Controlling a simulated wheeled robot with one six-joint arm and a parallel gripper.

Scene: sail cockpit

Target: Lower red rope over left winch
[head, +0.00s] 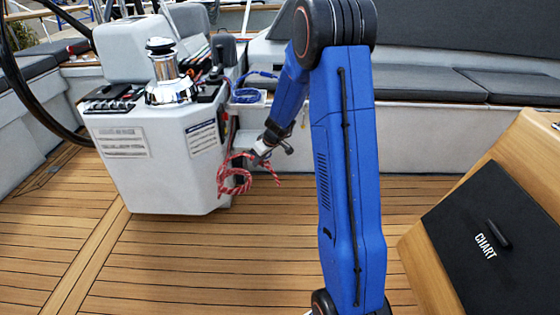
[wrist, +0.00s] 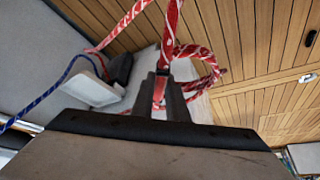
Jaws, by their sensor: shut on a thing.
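The red rope with white flecks (head: 235,181) hangs in a loose loop from my gripper (head: 260,158), beside the right side of the white console. In the wrist view the rope (wrist: 171,30) runs up from between the fingers of my gripper (wrist: 165,88), which is shut on it, and a coil shows to the right. The left winch (head: 171,87), a shiny chrome drum, stands upright on top of the console, up and left of my gripper. No rope shows around the drum. The winch is not recognisable in the wrist view.
The white console (head: 165,165) carries dark switches and levers beside the winch. A blue rope (head: 252,94) lies on a small ledge right of it. A steering wheel (head: 30,90) stands at left, a chart box (head: 490,240) at right. Teak floor in front is clear.

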